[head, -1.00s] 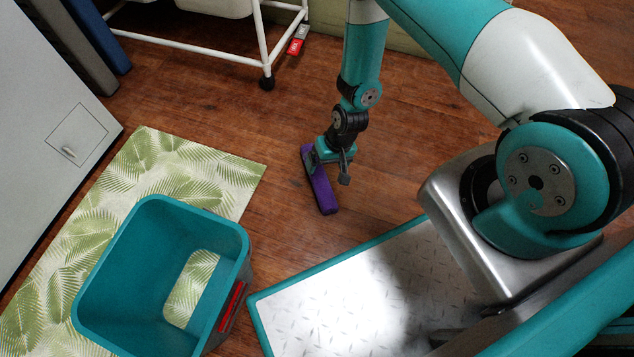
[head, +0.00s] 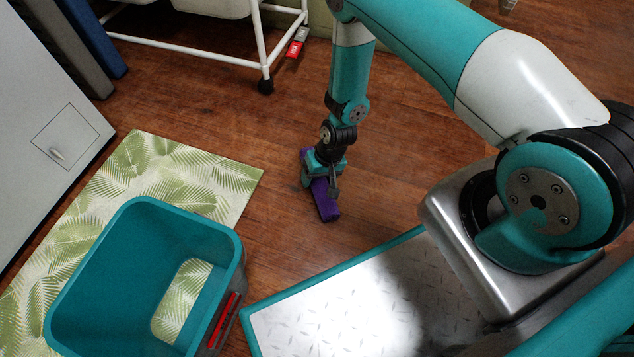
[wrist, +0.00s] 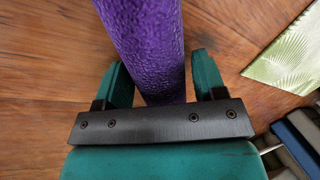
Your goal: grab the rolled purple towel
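The rolled purple towel (head: 326,205) lies on the wooden floor in the head view, right of the leaf-patterned mat. My gripper (head: 319,185) is down at the towel and hides its middle part. In the wrist view the purple towel (wrist: 147,45) runs from the top edge down between the two teal fingers of my gripper (wrist: 163,80). The fingers are open, one on each side of the towel.
A teal bin (head: 75,265) stands on the leaf-patterned mat (head: 225,185) at the left. A grey cabinet (head: 40,110) is at the far left. Bare floor surrounds the towel.

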